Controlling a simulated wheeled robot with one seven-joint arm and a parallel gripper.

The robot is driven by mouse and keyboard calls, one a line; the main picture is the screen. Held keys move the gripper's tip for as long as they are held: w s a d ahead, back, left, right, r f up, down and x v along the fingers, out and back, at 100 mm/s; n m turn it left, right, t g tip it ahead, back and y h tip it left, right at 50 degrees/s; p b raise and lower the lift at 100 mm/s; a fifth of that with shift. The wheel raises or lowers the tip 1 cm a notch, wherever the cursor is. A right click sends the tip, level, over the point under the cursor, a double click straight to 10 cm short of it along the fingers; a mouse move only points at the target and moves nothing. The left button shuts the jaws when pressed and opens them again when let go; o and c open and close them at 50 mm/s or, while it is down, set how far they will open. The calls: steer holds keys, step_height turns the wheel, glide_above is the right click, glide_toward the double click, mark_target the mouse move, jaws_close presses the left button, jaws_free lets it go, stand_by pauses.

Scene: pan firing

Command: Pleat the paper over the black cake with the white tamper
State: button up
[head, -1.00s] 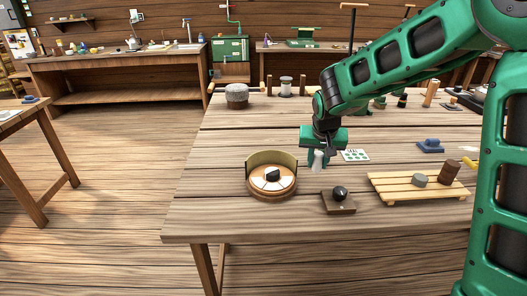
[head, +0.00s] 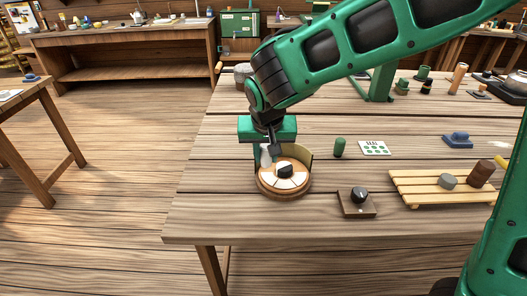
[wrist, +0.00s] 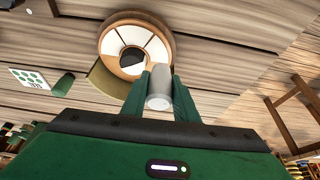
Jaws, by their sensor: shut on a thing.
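The black cake (head: 284,171) sits in the middle of a round wooden stand with white paper segments (head: 289,184) around it. In the wrist view the black cake (wrist: 132,60) and the white paper (wrist: 157,48) also show. My gripper (wrist: 147,92) is shut on the white tamper (wrist: 160,88), which points toward the near rim of the stand. In the head view my gripper (head: 266,147) is at the back left of the stand, with the tamper (head: 266,157) just above it. Whether the tamper touches the paper is not clear.
A curved olive guard (head: 306,152) stands behind the stand. A green cylinder (head: 339,147) and a dotted white card (head: 375,148) are to its right. A small block with a black knob (head: 359,195) and a slatted rack (head: 430,190) lie further right.

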steer(key=shift+w+d+f, duration=0.35)
steer(key=shift+d+f, duration=0.4)
steer(key=shift+f, duration=0.05)
steer(key=shift+w+d+f, duration=0.2)
steer(key=shift+w+d, duration=0.2)
steer(key=shift+d, duration=0.35)
steer(key=shift+w+d+f, duration=0.15)
steer(key=shift+w+d, duration=0.2)
steer(key=shift+d, duration=0.35)
steer(key=shift+f, duration=0.35)
steer(key=shift+r, duration=0.1)
steer(key=shift+r, duration=2.4)
